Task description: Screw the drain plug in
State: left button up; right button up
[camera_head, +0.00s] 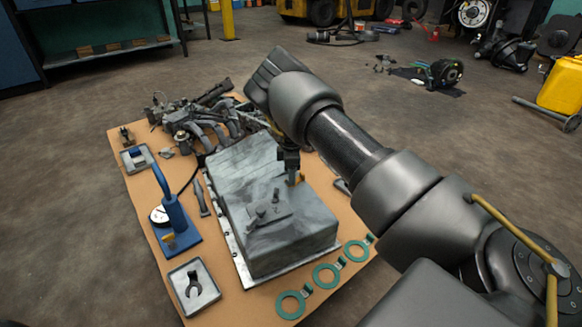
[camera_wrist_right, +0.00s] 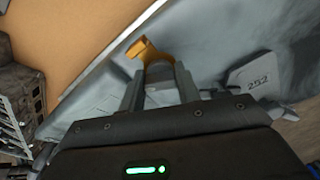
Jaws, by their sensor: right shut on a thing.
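The grey metal housing (camera_head: 270,190) sits on its flanged plate on the tan board. My right gripper (camera_head: 292,172) reaches down to its top from the upper right. In the right wrist view my right gripper (camera_wrist_right: 159,85) is shut on a brass-coloured piece, which I take as the drain plug (camera_wrist_right: 150,52). The plug also shows as a small orange-brown bit in the head view (camera_head: 297,179), at the housing's top near its right side. Whether its thread sits in a hole is hidden. My left gripper is not in view.
The tan board (camera_head: 140,195) also holds a blue hand press (camera_head: 175,222) with a gauge, a tray (camera_head: 190,288) with a fork-shaped part, several green rings (camera_head: 326,276) and a pile of engine parts (camera_head: 195,125). My right arm covers the board's right side.

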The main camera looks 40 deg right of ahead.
jog(key=shift+m, duration=0.8)
jog(key=m+p, duration=0.1)
jog(key=m, duration=0.1)
jog(key=shift+a+r+m, duration=0.1)
jog(key=shift+r+m, duration=0.05)
jog(key=shift+m, duration=0.15)
jog(key=shift+m+p, duration=0.45)
jog(key=shift+m, duration=0.35)
jog(key=shift+f+m, duration=0.25)
jog(key=shift+m, duration=0.85)
jog(key=o, duration=0.8)
jog(key=shift+o, duration=0.2)
jog(key=shift+r, duration=0.15)
